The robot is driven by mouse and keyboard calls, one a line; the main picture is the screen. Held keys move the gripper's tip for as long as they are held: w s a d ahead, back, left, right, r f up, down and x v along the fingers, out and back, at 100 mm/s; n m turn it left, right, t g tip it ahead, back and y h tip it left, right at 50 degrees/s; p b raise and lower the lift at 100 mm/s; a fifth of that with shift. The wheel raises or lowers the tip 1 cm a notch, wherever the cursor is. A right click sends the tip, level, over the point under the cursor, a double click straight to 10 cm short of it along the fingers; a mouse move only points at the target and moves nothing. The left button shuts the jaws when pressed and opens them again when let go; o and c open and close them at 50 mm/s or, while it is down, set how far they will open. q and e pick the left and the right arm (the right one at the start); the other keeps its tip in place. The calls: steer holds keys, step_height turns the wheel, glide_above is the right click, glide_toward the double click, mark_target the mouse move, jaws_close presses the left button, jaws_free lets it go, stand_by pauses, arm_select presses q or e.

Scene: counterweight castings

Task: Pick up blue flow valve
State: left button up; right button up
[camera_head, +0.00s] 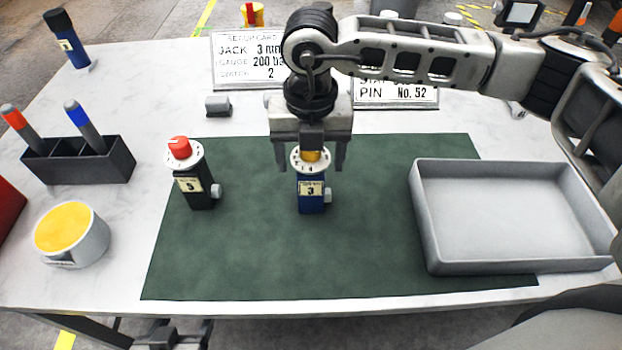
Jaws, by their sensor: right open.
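The blue flow valve (312,200) stands upright on the green mat (290,262). It has a white dial with a yellow knob on top and a label reading 3. My right gripper (311,163) is directly above and around its top, pointing down. Its fingers are apart, one on each side of the dial, and partly hide the knob. I cannot tell whether they touch the valve. A black valve (196,188) with a red knob and a label reading 5 stands to the left on the mat. My left gripper is not in view.
An empty grey tray (515,267) is at the right. A dark holder (80,168) with two markers and a round yellow-topped container (72,235) are at the left. Printed signs (240,62) stand at the back. The front of the mat is clear.

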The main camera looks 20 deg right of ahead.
steer(key=c, duration=1.5)
steer(key=shift+r, duration=0.1)
jaws_close()
steer(key=shift+w+r, duration=0.1)
